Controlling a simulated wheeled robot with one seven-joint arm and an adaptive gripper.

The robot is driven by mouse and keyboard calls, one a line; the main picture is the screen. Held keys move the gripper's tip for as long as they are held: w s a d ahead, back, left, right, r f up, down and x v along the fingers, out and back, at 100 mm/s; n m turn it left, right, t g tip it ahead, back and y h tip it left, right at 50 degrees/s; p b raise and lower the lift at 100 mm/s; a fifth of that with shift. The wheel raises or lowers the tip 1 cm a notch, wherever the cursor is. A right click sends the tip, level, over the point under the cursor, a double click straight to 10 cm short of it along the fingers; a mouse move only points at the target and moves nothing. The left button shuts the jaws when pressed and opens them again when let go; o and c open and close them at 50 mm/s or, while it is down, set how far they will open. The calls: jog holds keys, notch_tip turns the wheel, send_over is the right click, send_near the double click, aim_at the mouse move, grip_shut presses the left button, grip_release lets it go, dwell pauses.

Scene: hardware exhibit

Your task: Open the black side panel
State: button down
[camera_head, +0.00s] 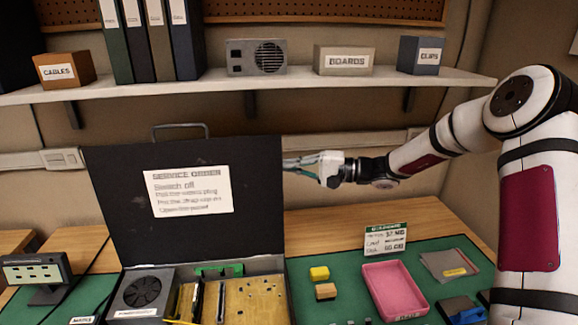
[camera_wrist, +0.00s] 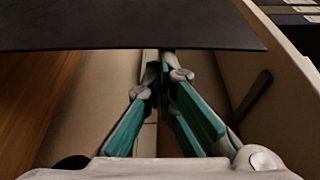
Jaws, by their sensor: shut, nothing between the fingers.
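The black side panel (camera_head: 120,205) stands raised, nearly upright, behind an open computer case (camera_head: 258,265). It has a handle (camera_head: 180,128) on its top edge and a white "SERVICE ORDER" sheet (camera_head: 188,191) on its face. My gripper (camera_head: 288,165) is at the panel's right edge, at mid-height, and its tips are partly hidden behind that edge. In the wrist view the panel (camera_wrist: 130,24) spans the top, just beyond my shut, empty fingers (camera_wrist: 164,64). I cannot tell whether they touch it.
The case shows a fan (camera_head: 142,292) and a yellow board (camera_head: 245,300). On the green mat to the right are a pink tray (camera_head: 395,288), small yellow blocks (camera_head: 319,273) and a price sign (camera_head: 385,238). A shelf (camera_head: 300,82) with boxes and binders runs above and behind.

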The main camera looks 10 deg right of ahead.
jog(key=s+p, duration=0.3)
jog(key=s, duration=0.2)
jog(key=shift+a+r+p, duration=0.1)
jog(key=shift+r+p, duration=0.05)
jog(key=shift+p, duration=0.25)
